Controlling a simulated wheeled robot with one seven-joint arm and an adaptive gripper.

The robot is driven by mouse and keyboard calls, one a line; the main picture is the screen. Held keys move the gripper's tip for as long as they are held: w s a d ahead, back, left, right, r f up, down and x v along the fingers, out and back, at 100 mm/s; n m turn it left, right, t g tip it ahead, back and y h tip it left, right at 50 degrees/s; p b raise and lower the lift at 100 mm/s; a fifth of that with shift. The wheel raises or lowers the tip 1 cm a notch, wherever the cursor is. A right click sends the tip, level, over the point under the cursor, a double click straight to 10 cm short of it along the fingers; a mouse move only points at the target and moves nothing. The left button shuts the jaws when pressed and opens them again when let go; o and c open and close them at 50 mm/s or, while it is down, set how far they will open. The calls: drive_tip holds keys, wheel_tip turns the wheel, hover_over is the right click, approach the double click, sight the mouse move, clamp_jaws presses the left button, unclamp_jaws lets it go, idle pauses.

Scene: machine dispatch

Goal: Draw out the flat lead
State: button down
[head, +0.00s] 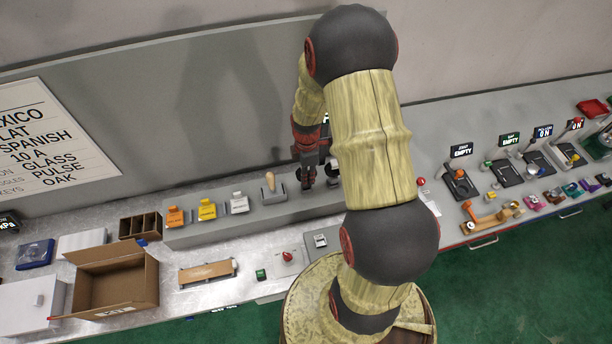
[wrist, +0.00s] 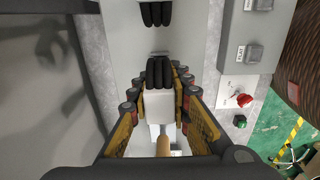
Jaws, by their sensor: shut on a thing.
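In the wrist view my gripper (wrist: 161,107) has its two yellow-padded fingers on either side of a pale grey block with a black ribbed top (wrist: 160,73), probably the flat lead's plug. The jaws are closed on it. A second black ribbed piece (wrist: 157,14) stands farther up the same grey ledge, apart from the gripper. In the head view my gripper (head: 308,172) is low over the raised grey ledge (head: 225,229), right of a wooden-handled lever (head: 270,182). The held piece is hard to make out there, and my arm hides part of the ledge.
Orange (head: 175,216), yellow (head: 207,209) and white (head: 239,203) tagged pieces stand on the ledge to the left. An open cardboard box (head: 117,280) is at the front left. A red knob (head: 287,256) and green button (head: 261,274) are in front of the ledge.

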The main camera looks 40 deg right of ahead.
drive_tip(key=shift+r+p, duration=2.85)
drive_tip(key=shift+r, duration=2.1)
